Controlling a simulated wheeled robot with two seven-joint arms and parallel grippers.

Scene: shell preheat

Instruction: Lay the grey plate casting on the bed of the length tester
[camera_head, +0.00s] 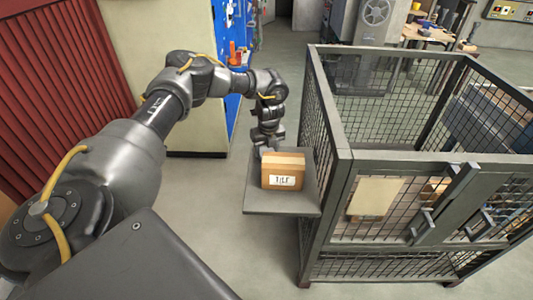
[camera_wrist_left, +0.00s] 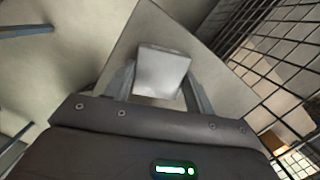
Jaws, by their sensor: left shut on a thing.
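My left gripper (camera_wrist_left: 160,88) is shut on a pale grey, smooth, block-like piece (camera_wrist_left: 161,73), which fits the grey plate casting. In the head view the left gripper (camera_head: 268,146) is just behind a cardboard box, over the back of a grey shelf (camera_head: 259,203) on the cage's side. The held piece is mostly hidden there. In the wrist view the shelf's flat surface lies behind the piece; I cannot tell whether they touch. I cannot make out the length tester. My right gripper is not in view.
The cardboard box (camera_head: 284,171) with a printed label stands on the shelf. A wire-mesh cage (camera_head: 345,160) stands right beside it, with a blue-grey bench (camera_head: 490,125) at its far right. A blue panel (camera_head: 226,40) stands behind my arm. The floor left of the shelf is clear.

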